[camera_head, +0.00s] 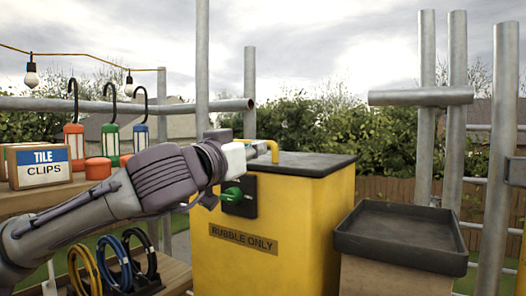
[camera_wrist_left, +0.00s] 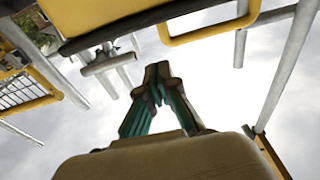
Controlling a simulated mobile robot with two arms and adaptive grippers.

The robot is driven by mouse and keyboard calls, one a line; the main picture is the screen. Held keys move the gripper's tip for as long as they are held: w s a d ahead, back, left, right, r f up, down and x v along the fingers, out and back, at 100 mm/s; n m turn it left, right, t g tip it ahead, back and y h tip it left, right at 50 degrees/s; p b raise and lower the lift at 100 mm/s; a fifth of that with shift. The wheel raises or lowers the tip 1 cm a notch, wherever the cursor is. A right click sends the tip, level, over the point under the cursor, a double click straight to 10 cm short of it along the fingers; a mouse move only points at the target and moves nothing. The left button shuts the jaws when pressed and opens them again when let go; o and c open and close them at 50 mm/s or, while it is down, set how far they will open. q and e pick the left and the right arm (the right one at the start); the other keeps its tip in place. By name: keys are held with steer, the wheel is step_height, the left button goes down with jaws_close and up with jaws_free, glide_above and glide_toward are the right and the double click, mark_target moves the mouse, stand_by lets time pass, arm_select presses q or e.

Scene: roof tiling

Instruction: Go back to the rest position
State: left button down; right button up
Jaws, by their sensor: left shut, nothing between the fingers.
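My left arm comes in from the left in the head view, and its gripper end (camera_head: 238,157) is in front of the yellow bin (camera_head: 300,225), near the bin's yellow handle (camera_head: 268,148). In the left wrist view the left gripper (camera_wrist_left: 157,78) has its fingertips together with nothing between them. The teal finger pads converge against the sky. A yellow bar handle (camera_wrist_left: 210,30) shows above the fingers in that view, apart from them. My right gripper is in neither view.
A green knob (camera_head: 232,194) is on the bin's front. A black tray (camera_head: 400,232) stands at right beside scaffold poles (camera_head: 497,150).

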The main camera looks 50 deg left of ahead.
arm_select(q)
steer(key=f+v, duration=0.1)
steer(key=v, duration=0.6)
steer(key=shift+f, duration=0.25)
steer(key=shift+w, duration=0.1)
